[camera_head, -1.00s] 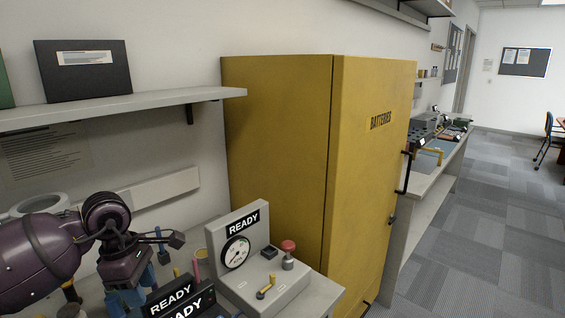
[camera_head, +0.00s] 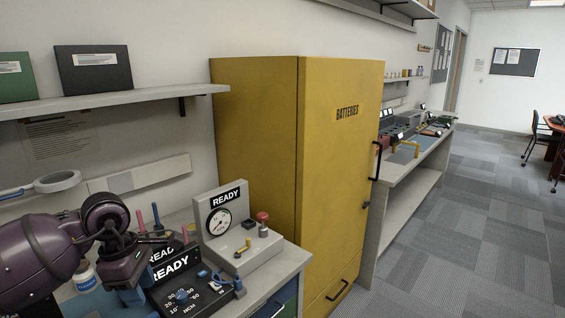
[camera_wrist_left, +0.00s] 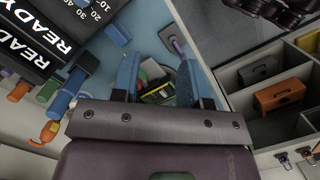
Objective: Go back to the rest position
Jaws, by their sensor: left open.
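My left gripper (camera_head: 132,296) hangs low at the left of the head view, beside the black READY boxes on the workbench. Only part of its blue fingers shows there, past my dark purple wrist. In the left wrist view its two blue fingers (camera_wrist_left: 158,78) are apart, with small items on the bench visible beyond the gap. I cannot tell that anything is held. My right gripper is not in view.
A black READY box (camera_head: 185,290) and a grey gauge box (camera_head: 240,250) stand on the bench, close to my left arm. A yellow batteries cabinet (camera_head: 340,190) stands to their right. Open carpet (camera_head: 470,220) lies at the right. Divided compartments (camera_wrist_left: 270,95) show in the wrist view.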

